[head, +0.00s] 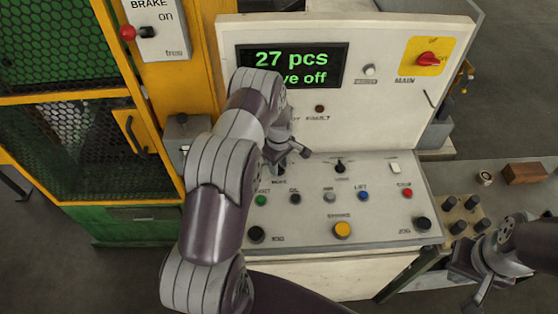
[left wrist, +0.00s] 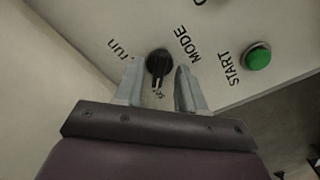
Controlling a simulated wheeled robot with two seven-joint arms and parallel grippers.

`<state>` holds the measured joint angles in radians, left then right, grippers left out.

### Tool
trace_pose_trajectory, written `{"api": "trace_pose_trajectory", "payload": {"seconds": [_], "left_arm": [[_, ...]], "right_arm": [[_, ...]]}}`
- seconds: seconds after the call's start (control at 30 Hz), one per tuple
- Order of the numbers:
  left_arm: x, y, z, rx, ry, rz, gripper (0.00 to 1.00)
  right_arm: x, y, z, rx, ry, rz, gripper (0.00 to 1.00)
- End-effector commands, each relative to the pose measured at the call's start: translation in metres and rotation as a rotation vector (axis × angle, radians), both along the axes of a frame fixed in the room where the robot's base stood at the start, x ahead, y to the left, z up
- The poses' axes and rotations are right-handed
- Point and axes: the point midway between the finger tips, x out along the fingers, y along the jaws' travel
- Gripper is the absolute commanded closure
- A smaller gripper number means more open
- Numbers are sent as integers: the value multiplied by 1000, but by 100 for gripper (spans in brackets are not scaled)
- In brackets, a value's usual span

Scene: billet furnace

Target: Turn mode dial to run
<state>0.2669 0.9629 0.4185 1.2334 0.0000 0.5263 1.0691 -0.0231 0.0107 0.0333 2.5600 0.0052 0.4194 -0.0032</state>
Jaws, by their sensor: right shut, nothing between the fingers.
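My right gripper (head: 472,287) is shut and empty at the lower right, away from the dial.
The green start button (head: 261,200) is near the dial. A black selector (head: 340,166), the yellow button (head: 342,230) and several other buttons share the panel. The upright display (head: 315,68) stands behind. A brown block (head: 525,173) lies on the right-hand bench.

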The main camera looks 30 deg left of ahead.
Motion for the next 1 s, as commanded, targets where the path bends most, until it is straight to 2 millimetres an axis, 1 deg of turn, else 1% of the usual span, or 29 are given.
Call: {"api": "trace_pose_trajectory", "payload": {"seconds": [0.23,0.27,0.3,0.37,0.4,0.63,0.77,1.0], "left_arm": [[0,0,-2,0,0,0,61],[0,0,-2,0,0,0,64],[0,0,-2,0,0,0,77],[0,0,-2,0,0,0,96],[0,0,-2,0,0,-1,100],[0,0,-2,0,0,-7,100],[1,0,-3,1,-1,-35,100],[1,0,-5,1,-1,-175,100]], "right_arm": [[0,0,0,0,0,0,100],[0,0,0,0,0,0,100],[0,0,0,0,0,0,100],[0,0,0,0,0,0,100],[0,0,0,0,0,0,100],[0,0,-1,0,0,0,100],[0,0,-5,0,0,0,100],[0,0,-21,0,0,0,100]]}}
